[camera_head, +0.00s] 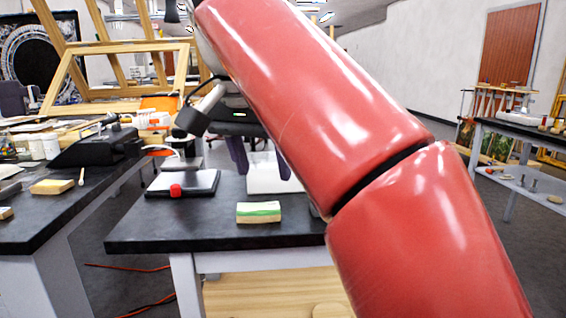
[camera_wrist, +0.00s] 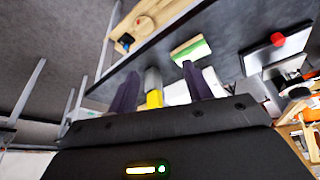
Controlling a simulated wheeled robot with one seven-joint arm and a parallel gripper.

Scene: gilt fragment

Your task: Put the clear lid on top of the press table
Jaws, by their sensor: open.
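My gripper (camera_head: 263,174) is open, with its two dark purple fingers pointing down over the black-topped table (camera_head: 140,230). In the wrist view my gripper (camera_wrist: 160,70) shows its fingers apart, with a small yellow and grey object (camera_wrist: 154,98) seen between them. A white or pale sheet-like thing (camera_head: 270,184) lies behind and below the fingers; I cannot tell whether it is the clear lid. I cannot make out a clear lid for certain in either view. I cannot tell which table is the press table.
A cream block with a green stripe (camera_head: 258,212) lies near the black table's front edge. A dark plate with a red knob (camera_head: 176,190) lies at its left. A cluttered bench (camera_head: 30,230) stands left, another table (camera_head: 530,130) right. A wooden shelf (camera_head: 260,293) is below.

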